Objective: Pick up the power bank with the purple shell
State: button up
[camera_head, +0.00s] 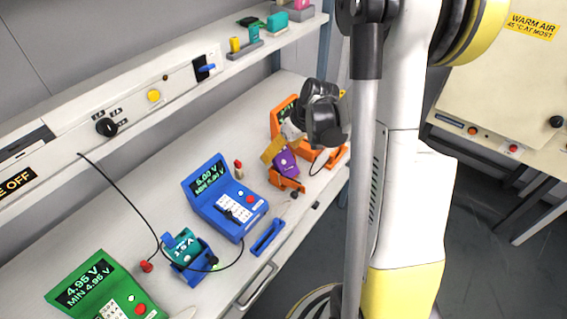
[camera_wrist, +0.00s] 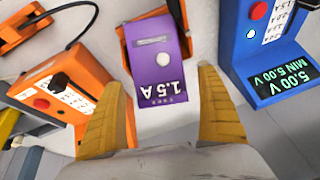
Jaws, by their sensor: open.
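The purple power bank (camera_wrist: 158,70), marked 1.5 A, lies between the two yellow-orange fingers of my gripper (camera_wrist: 162,80) in the wrist view. Its far end meets an orange holder (camera_wrist: 148,14). In the head view the purple power bank (camera_head: 286,163) stands tilted in the small orange holder (camera_head: 287,183) near the bench's front edge. My gripper is open, with a finger on each side of the power bank and gaps visible on both sides. In the head view one finger (camera_head: 272,150) shows beside it; the other is hard to make out.
A blue tester (camera_head: 222,200) reading 5.00 V stands left of the power bank. An orange tester (camera_head: 283,115) stands behind. A teal power bank (camera_head: 182,246) sits in a blue holder, near a green tester (camera_head: 100,287). A shelf (camera_head: 150,115) overhangs the bench.

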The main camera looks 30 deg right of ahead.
jog(key=c, duration=1.3)
jog(key=shift+r, duration=0.2)
